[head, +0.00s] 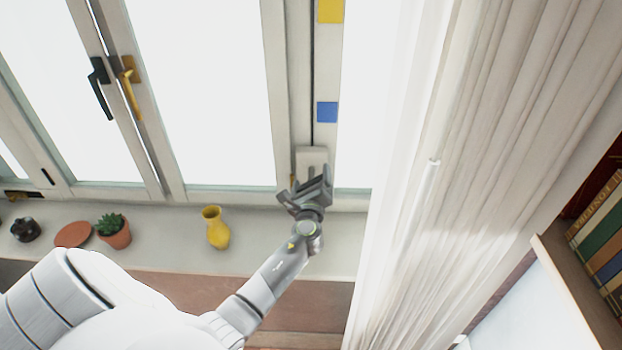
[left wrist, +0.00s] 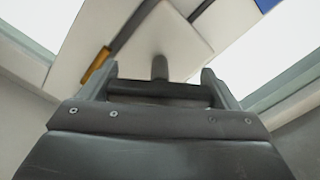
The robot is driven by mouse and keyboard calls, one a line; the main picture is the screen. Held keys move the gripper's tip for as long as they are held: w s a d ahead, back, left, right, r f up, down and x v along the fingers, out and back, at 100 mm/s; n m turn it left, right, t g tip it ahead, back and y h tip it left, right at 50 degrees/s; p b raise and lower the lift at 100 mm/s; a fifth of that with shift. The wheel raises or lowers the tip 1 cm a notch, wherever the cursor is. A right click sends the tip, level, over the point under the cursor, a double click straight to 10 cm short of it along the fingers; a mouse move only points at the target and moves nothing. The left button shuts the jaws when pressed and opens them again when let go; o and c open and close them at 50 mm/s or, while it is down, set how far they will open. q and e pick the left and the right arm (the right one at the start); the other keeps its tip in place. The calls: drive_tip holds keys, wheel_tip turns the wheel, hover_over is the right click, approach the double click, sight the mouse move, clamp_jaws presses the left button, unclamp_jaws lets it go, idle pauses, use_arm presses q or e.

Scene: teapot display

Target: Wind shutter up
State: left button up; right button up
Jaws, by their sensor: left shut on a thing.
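A pale winder box (head: 312,157) sits low on the window post, with a dark strap or cord (head: 313,75) running straight up from it. The box also shows in the left wrist view (left wrist: 185,38), with a short grey knob (left wrist: 160,67) sticking out of its lower side. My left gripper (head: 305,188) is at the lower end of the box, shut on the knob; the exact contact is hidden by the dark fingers. A small brass-coloured bar (left wrist: 96,65) lies beside the box. The windows are bright, and no shutter slats show. My right gripper is not in view.
A yellow jug (head: 217,230), a potted succulent (head: 115,231), a terracotta saucer (head: 73,235) and a dark pot (head: 26,229) stand on the sill left of my arm. A white curtain (head: 430,200) hangs close on the right. Books (head: 600,235) are at far right.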

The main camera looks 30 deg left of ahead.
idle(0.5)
use_arm(q)
drive_tip(key=o, duration=0.9)
drive_tip(key=shift+c, duration=0.2)
drive_tip(key=b+v, duration=0.3)
drive_tip(key=v, duration=1.4)
drive_tip(key=shift+d, duration=0.2)
drive_tip(key=shift+s, duration=0.1)
